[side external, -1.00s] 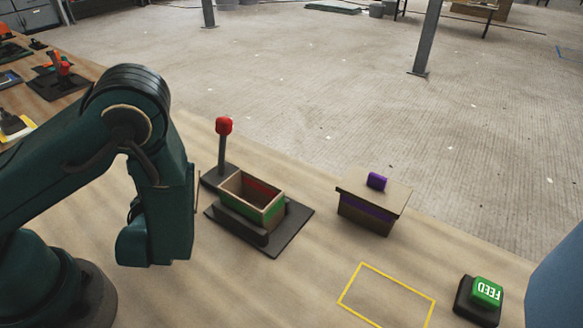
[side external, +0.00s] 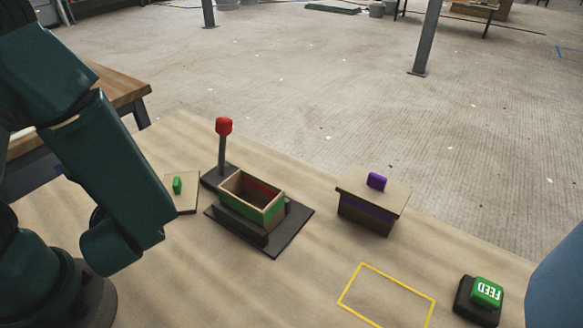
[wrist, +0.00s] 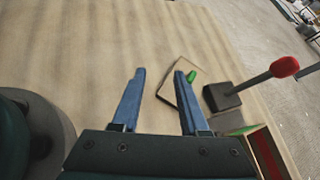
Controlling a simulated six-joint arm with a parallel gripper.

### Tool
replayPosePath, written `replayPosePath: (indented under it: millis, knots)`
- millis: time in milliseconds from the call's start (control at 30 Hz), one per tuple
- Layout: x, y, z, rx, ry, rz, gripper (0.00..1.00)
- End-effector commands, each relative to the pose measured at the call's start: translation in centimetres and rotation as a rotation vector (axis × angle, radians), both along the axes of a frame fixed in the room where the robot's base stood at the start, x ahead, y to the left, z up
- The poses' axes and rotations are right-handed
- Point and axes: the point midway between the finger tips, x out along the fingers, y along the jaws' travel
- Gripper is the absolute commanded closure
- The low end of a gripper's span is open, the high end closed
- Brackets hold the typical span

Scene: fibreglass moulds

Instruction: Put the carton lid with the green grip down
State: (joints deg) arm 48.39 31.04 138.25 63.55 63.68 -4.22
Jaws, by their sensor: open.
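The carton lid (side external: 187,201) is a flat tan square with a small green grip (side external: 177,185). It lies on the wooden table, grip up, left of the red-knobbed lever. In the wrist view the lid (wrist: 170,90) and its green grip (wrist: 192,76) are close to the right finger, which overlaps part of the lid. My gripper (wrist: 160,67) is open, with nothing seen between its blue fingers. The side view does not show the fingers behind my arm. The open carton (side external: 252,211), with green and red on its sides, sits in a dark fixture.
A red-knobbed lever (side external: 223,146) stands behind the carton's fixture (side external: 290,228). A closed carton with a purple grip (side external: 376,182) stands to the right. A yellow outline (side external: 350,286) on the table is empty, beside a green FEED button (side external: 487,291).

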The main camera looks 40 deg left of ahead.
Motion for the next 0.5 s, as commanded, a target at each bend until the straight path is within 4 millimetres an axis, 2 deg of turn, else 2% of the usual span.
replayPosePath:
  millis: [100, 233, 367, 500]
  knots:
    - [-2.1, 0.5, 0.8, -0.197, -0.092, 0.281, 0.56]
    - [-4.0, -0.2, 1.4, -0.413, -0.193, 0.559, 0.56]
    - [-4.9, -1.8, 2.3, -0.645, -0.311, 0.81, 0.56]
    - [-4.7, -3.9, 3.9, -0.911, -0.457, 1.04, 0.56]
